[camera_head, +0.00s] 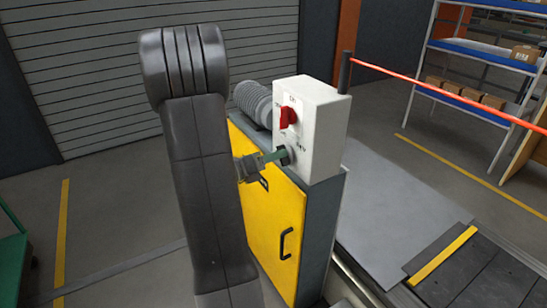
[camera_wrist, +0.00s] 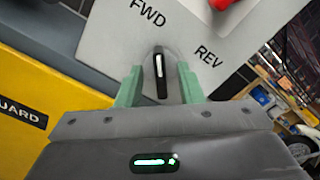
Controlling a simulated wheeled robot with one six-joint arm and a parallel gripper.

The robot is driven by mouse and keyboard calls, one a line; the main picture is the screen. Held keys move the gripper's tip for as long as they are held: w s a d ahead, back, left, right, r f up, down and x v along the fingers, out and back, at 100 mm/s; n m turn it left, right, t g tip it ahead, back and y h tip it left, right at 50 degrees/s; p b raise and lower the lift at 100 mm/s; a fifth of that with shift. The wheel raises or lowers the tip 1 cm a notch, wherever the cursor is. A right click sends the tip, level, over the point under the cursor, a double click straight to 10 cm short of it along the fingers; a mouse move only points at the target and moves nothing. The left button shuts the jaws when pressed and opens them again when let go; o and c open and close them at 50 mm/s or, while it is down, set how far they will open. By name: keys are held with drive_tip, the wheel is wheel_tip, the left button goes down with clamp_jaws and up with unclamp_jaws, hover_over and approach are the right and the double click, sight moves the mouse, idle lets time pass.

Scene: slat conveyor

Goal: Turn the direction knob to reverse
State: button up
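The direction knob (camera_wrist: 161,72) is black with a white pointer line, on a pale grey panel in the wrist view. Its pointer is upright in that picture, toward the FWD label (camera_wrist: 148,12); the REV label (camera_wrist: 207,57) lies to its right. My gripper (camera_wrist: 158,76) has its two green fingers on either side of the knob, with a visible gap to each side. In the head view my gripper (camera_head: 273,157) is at the lower front of the white control box (camera_head: 322,125), and it hides most of the knob.
A red switch (camera_head: 288,117) sits above the knob; its edge shows in the wrist view (camera_wrist: 220,3). The box stands on a yellow-fronted cabinet (camera_head: 268,225) with a black handle. A grey ribbed cylinder (camera_head: 254,102) is behind. A red bar (camera_head: 440,88) extends right.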

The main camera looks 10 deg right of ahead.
clamp_jaws()
drive_tip(key=shift+m, duration=0.3)
drive_tip(key=shift+s+d+f+m+b, duration=0.1)
drive_tip(key=shift+s+m+b, duration=0.1)
drive_tip(key=shift+m+b, duration=3.4)
drive_tip(key=shift+s+f+m+b, duration=0.1)
drive_tip(key=shift+s+m+b, duration=0.05)
drive_tip(key=shift+m+b, duration=3.45)
drive_tip(key=shift+r+m+p, duration=0.15)
drive_tip(key=shift+m+p, duration=0.15)
drive_tip(key=shift+m, duration=0.3)
